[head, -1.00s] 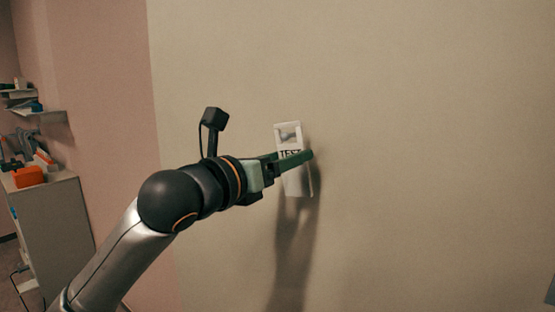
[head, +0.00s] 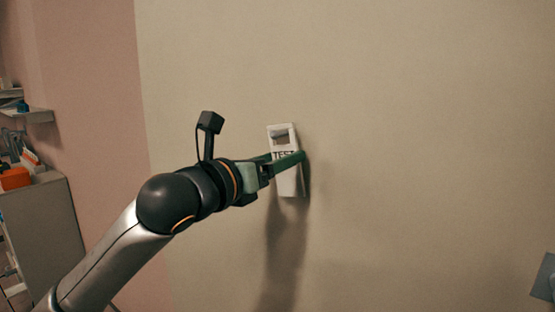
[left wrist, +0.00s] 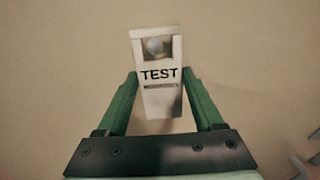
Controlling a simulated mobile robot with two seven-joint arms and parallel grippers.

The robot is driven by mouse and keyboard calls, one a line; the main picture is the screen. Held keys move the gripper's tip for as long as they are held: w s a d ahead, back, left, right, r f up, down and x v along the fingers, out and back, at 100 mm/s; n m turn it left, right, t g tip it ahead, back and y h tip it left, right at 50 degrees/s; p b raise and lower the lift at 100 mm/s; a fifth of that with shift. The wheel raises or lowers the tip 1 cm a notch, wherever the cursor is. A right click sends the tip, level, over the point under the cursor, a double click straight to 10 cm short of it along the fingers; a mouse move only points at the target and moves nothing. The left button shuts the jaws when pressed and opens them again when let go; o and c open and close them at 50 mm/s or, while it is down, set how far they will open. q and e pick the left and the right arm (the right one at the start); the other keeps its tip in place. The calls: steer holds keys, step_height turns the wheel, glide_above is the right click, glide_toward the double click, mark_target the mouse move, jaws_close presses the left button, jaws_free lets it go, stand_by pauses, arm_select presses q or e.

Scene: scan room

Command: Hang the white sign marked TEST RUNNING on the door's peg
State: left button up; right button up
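The white sign (head: 289,184) is upright against the beige door (head: 420,120), tilted slightly. Its word TEST shows; the smaller line under it is too blurred to read. My left gripper (head: 281,160) has its green fingers on the sign's two side edges. In the left wrist view the sign (left wrist: 161,104) sits between the fingertips (left wrist: 159,76), which look in contact with it. The rounded grey peg (left wrist: 154,46) shows within the opening at the sign's top. I cannot tell how far it passes through. My right gripper is out of view.
A grey fitting (head: 545,278), perhaps a handle, is at the lower right edge. A cabinet (head: 45,230) with an orange item (head: 15,178) on top and a shelf (head: 30,115) stand at the left. The door around the sign is bare.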

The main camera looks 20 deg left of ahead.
arm_select(q)
steer(key=o, duration=0.5)
steer(key=b+v, duration=0.2)
steer(key=v, duration=1.1)
steer(key=w+d+f+n+g, duration=0.1)
steer(key=w+f+n, duration=0.2)
steer(key=f+n, duration=0.3)
steer(key=w+d+f+n+g, duration=0.1)
steer(key=w+f+n, duration=0.2)
steer(key=f, duration=0.5)
steer(key=w+d+f+n, duration=0.1)
steer(key=w+f+n, duration=0.2)
steer(key=f+n, duration=0.35)
steer(key=s+f+n+g+y, duration=0.15)
steer(key=f+n, duration=0.25)
steer(key=f, duration=0.6)
steer(key=s+f+n+g, duration=0.1)
steer(key=s+f+n, duration=0.3)
steer(key=f, duration=0.7)
steer(key=s+f+n+g, duration=0.1)
steer(key=s+f+n, duration=0.3)
steer(key=s+f, duration=0.2)
steer(key=s+f+n+g+y, duration=0.1)
steer(key=s+f+n, duration=0.3)
steer(key=s+f, duration=0.2)
steer(key=s+a+f+n+g+y, duration=0.1)
steer(key=s+f+n, duration=0.3)
steer(key=f, duration=0.5)
steer(key=shift+s+a+f, duration=0.1)
steer(key=shift+s, duration=1.15)
